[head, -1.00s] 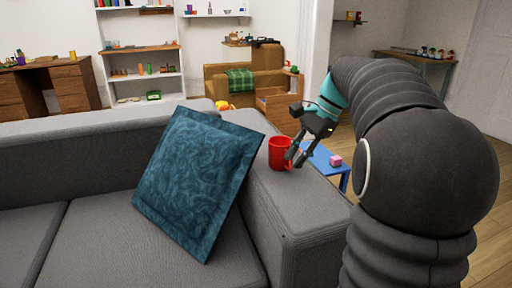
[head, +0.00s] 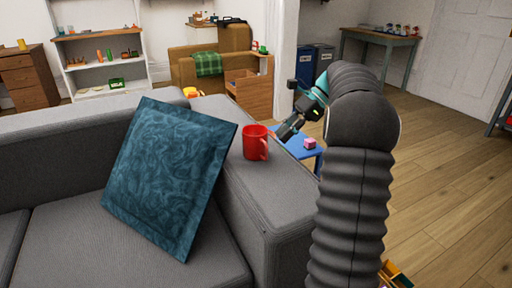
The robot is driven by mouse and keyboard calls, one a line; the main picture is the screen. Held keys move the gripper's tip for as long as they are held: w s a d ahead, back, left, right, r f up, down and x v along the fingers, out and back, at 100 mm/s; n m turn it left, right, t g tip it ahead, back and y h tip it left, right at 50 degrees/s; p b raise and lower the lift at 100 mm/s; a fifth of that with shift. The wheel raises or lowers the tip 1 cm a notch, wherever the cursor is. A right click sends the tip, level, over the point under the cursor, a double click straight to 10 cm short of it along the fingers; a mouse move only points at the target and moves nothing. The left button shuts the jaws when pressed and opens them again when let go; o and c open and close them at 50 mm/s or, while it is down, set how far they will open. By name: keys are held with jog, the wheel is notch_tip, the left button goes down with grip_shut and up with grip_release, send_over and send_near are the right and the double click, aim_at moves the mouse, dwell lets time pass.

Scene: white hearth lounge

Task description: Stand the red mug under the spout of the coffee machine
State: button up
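The red mug (head: 254,144) stands upright on the grey sofa's armrest (head: 268,190), its handle on the right side. My gripper (head: 281,133) is just right of the mug, close to its handle, pointing down and left. The fingers look dark and small, so I cannot tell whether they are apart, or whether they touch the handle. No coffee machine or spout can be made out in this view.
A teal cushion (head: 170,175) leans on the sofa left of the mug. An armchair (head: 235,42) and shelves are behind. Wooden floor (head: 440,150) is open at right.

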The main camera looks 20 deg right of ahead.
aim_at(266, 160)
jog(key=shift+b+x, duration=0.45)
jog(key=shift+x, duration=3.6)
grip_shut()
